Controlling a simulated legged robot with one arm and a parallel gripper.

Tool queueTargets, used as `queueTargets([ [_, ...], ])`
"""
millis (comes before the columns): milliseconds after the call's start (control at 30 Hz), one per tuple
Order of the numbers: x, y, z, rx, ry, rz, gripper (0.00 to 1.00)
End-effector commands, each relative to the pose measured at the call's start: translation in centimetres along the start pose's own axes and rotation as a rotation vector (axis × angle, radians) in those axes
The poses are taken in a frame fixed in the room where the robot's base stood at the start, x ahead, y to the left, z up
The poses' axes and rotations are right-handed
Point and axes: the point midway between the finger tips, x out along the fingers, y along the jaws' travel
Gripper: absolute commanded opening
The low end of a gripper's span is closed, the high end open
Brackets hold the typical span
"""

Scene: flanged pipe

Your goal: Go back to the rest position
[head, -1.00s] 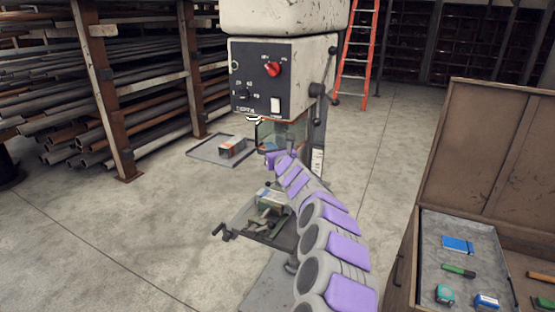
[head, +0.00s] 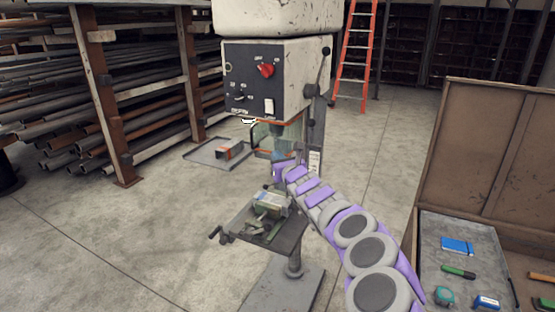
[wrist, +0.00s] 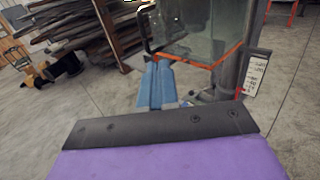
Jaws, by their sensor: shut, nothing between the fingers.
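My gripper (head: 277,157) is in front of the drill press column, below the control box, with my purple and grey arm reaching up to it from the lower right. In the wrist view its two blue fingers (wrist: 155,86) lie side by side, shut with nothing between them. They point toward the clear guard (wrist: 200,30) with its orange lower edge. The gripper is above and apart from the drill press table (head: 290,236). A green vise (head: 262,228) sits on that table with a pale, worn block (head: 270,199) at it; small details there are unclear.
The drill press head (head: 268,80) stands close behind my gripper. A wooden chest (head: 490,160) with an open tool drawer (head: 450,225) is at the right. A grey tray (head: 200,152) lies on the floor at the left, before the pipe racks (head: 60,110).

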Motion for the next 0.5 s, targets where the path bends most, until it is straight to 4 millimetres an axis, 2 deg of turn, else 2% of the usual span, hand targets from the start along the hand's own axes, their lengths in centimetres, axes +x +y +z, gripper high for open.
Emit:
queueTargets([
  [67,-0.1,0.5,0.6,-0.011,-0.009,0.012,0.0],
  [133,-0.3,1.6,2.1,-0.042,-0.032,0.041,0.0],
  [233,-1.2,4.4,5.7,-0.135,-0.09,0.121,0.0],
  [367,-4.2,10.0,11.9,-0.324,-0.208,0.271,0.0],
  [500,-9.3,16.4,16.8,-0.568,-0.333,0.444,0.0],
])
